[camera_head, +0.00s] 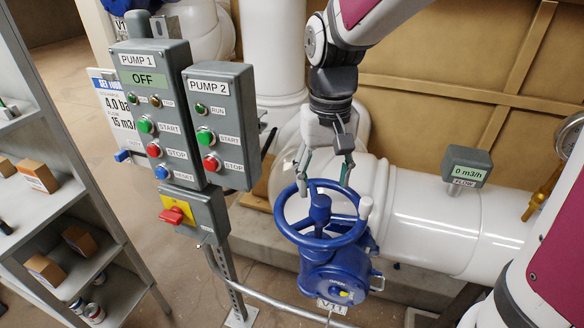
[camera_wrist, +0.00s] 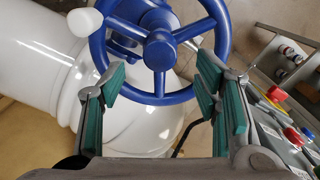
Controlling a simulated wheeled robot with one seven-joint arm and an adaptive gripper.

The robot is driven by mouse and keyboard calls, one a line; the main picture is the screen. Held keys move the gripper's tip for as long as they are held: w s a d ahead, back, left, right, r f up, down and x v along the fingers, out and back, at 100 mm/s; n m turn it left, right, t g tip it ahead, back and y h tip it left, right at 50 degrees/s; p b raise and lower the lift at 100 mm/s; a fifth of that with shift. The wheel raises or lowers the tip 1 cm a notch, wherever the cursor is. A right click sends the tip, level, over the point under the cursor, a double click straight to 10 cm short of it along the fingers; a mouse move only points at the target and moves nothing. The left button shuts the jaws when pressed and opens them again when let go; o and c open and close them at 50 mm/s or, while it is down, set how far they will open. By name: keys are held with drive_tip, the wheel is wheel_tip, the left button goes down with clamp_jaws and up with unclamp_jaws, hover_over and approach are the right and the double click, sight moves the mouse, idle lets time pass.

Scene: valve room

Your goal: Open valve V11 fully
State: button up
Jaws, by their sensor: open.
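A blue handwheel (camera_head: 320,207) with spokes and a raised hub sits on a blue valve body (camera_head: 333,275) in front of the white pipe. A pale knob (camera_head: 365,207) stands at the wheel's right rim. A tag (camera_head: 331,306) below starts with V1; its end is hard to read. My gripper (camera_head: 325,182) is open and empty, pointing down at the wheel's far rim. In the wrist view the handwheel (camera_wrist: 160,52) fills the upper middle, and the green-padded fingers of my gripper (camera_wrist: 160,72) are spread across its near part. I cannot tell whether they touch it.
Pump control boxes (camera_head: 150,110) and (camera_head: 222,125) stand on a post left of the wheel; the first reads OFF. A red-and-yellow switch (camera_head: 175,214) is below. A flow meter (camera_head: 466,165) reading 0 m3/h sits on the pipe (camera_head: 440,220). A shelf (camera_head: 70,215) is at left.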

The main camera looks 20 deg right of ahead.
sight(322, 200)
drive_tip(key=m, duration=0.3)
drive_tip(key=shift+m, duration=0.4)
drive_tip(key=m, duration=1.2)
drive_tip(key=shift+p, duration=0.4)
drive_tip(key=shift+f+b, duration=1.45)
drive_tip(key=shift+f, duration=2.15)
drive_tip(key=shift+c, duration=0.4)
